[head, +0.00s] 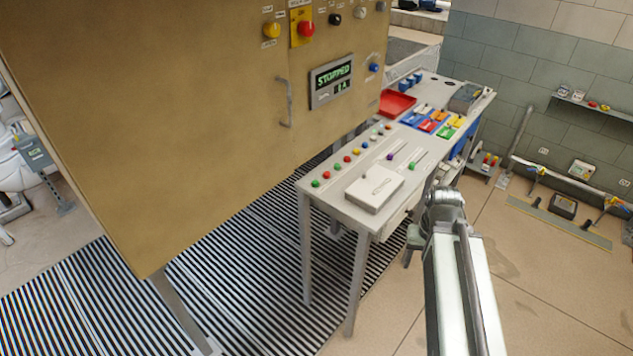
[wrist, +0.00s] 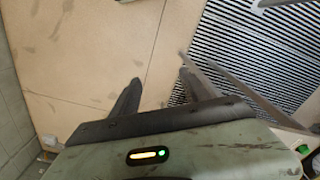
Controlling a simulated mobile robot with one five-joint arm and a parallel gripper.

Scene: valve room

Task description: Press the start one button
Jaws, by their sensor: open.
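A tan control cabinet (head: 190,120) fills the left of the head view. Its face carries a yellow button (head: 271,30), a red button on a yellow plate (head: 306,29), a black knob (head: 334,18) and a blue button (head: 374,67). A display (head: 331,80) there reads STOPPED. The labels are too small to read, so I cannot tell which button is start one. My gripper (wrist: 160,77) is open and empty in the wrist view, over bare floor, apart from any button. In the head view its fingers cannot be made out.
A grey bench (head: 330,200) beside the cabinet holds coloured buttons, a white box (head: 374,188), a red tray (head: 397,104) and coloured blocks. A handle (head: 284,103) sticks out from the cabinet. Striped grating (head: 240,285) covers the floor in front.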

